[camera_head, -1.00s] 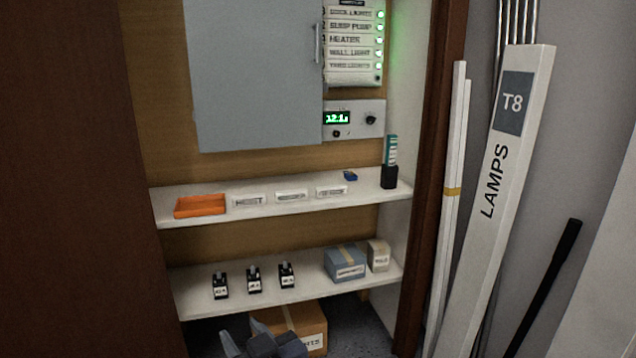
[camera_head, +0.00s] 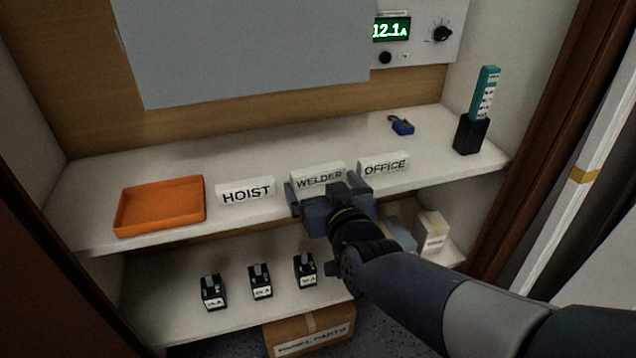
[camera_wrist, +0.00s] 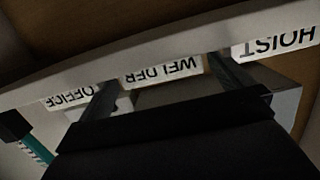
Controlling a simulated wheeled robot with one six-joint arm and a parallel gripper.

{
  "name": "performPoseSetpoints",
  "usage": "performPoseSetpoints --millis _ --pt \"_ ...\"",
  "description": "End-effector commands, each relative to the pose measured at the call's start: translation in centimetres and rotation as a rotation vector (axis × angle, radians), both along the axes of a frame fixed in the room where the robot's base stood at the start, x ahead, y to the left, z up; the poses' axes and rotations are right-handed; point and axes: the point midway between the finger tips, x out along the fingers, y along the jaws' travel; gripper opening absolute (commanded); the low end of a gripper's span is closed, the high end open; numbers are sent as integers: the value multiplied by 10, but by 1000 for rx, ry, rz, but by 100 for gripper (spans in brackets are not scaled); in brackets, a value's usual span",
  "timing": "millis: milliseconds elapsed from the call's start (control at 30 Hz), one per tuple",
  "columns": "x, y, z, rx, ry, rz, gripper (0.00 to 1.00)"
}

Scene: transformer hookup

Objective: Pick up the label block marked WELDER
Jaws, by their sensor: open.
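The white label block marked WELDER (camera_head: 318,176) stands on the upper shelf between the HOIST block (camera_head: 246,191) and the OFFICE block (camera_head: 383,167). My gripper (camera_head: 322,192) is open just in front of the WELDER block, and its fingers overlap the block's lower edge in the head view. In the wrist view the WELDER block (camera_wrist: 163,73) appears upside down between my two fingers (camera_wrist: 165,86). I cannot tell whether the fingers touch it. The OFFICE block (camera_wrist: 68,100) and HOIST block (camera_wrist: 275,44) lie outside the fingers on either side.
An orange tray (camera_head: 160,206) sits at the left of the upper shelf (camera_head: 110,170). A blue padlock (camera_head: 402,126) and a black holder (camera_head: 470,134) with a teal item are at the right. Several black devices and boxes are below. The cabinet door (camera_head: 240,50) hangs above.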

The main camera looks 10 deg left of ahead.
Motion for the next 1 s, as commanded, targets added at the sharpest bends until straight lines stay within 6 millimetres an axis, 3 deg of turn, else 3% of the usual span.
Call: performPoseSetpoints --millis 333,667,1000 --pt "37 24 -5 1 -1 0 100" --pt "42 27 -4 1 -1 1 100" --pt "42 27 -4 1 -1 1 73"
